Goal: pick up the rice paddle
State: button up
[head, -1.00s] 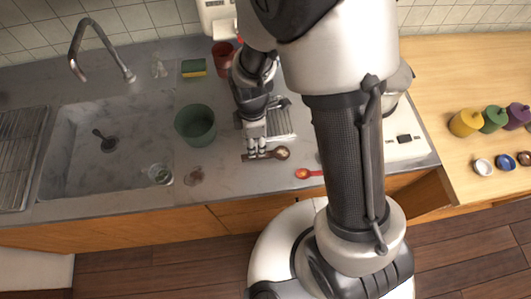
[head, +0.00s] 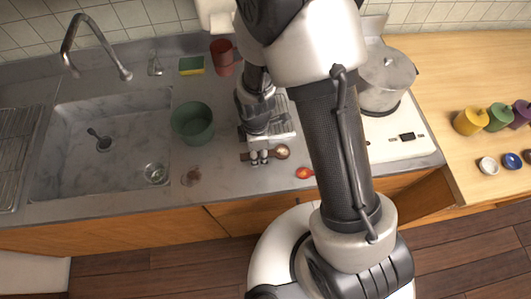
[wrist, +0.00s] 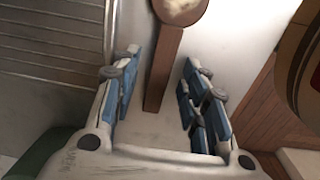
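The rice paddle, a brown wooden utensil with a rounded end (head: 282,152), lies near the counter's front edge. In the wrist view its handle (wrist: 163,72) runs between my fingers, with the rounded end cut off at the top edge. My gripper (head: 260,158) is over the handle, pointing down. In the wrist view my gripper (wrist: 160,95) is open, with a gap between the handle and the finger pads on each side. I cannot tell how far above the counter the fingertips are.
A red-ended utensil (head: 304,172) lies to the right. A red cup (head: 222,58) and a metal pot (head: 386,80) stand further back.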

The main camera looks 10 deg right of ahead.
grip_shut()
dwell(0.4)
